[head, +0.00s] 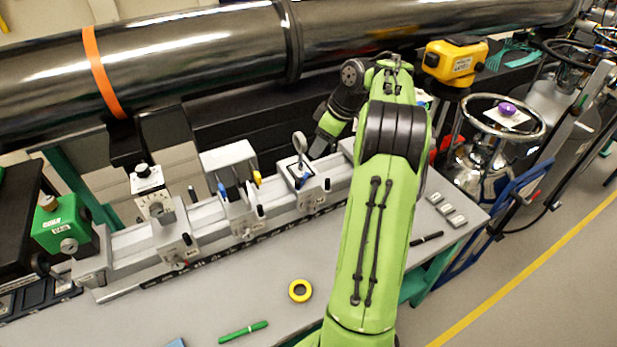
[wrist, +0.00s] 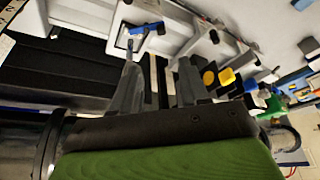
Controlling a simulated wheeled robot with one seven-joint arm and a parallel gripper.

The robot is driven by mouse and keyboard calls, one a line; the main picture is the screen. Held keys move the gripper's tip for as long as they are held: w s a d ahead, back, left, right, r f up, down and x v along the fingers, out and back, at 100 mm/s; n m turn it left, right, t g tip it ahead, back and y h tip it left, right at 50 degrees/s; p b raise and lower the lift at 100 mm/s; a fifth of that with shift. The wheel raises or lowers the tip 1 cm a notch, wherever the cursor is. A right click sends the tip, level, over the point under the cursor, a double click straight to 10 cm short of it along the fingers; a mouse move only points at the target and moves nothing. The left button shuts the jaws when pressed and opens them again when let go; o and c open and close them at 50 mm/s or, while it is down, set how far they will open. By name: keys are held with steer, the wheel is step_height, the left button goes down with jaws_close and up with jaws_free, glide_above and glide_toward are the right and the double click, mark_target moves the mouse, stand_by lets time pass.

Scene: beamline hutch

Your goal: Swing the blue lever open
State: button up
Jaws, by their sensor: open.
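A long grey rail (head: 118,240) carries several carriages. The middle carriage has a blue lever-like part (head: 222,190) on its left and a yellow one (head: 257,178) on its right; both show in the wrist view, blue (wrist: 251,85) and yellow (wrist: 209,77). The right carriage (head: 312,190) holds a round disc on a stem above a blue part (head: 303,181). A blue bar (wrist: 147,28) shows beyond my fingertips in the wrist view. My gripper (wrist: 158,68) is open and empty. In the head view my gripper (head: 319,147) is just behind and right of the disc, apart from the middle carriage.
A large black pipe (head: 200,50) with an orange band runs behind the rail. A green box (head: 65,225) stands at the rail's left end. Yellow tape (head: 300,291) and a green pen (head: 243,332) lie on the bench front. A yellow instrument (head: 455,62) stands to the right.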

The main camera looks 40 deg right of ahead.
mark_target(298, 181)
steer(key=b+x, duration=0.3)
steer(key=x, duration=1.3)
steer(key=shift+r, duration=0.1)
jaws_close()
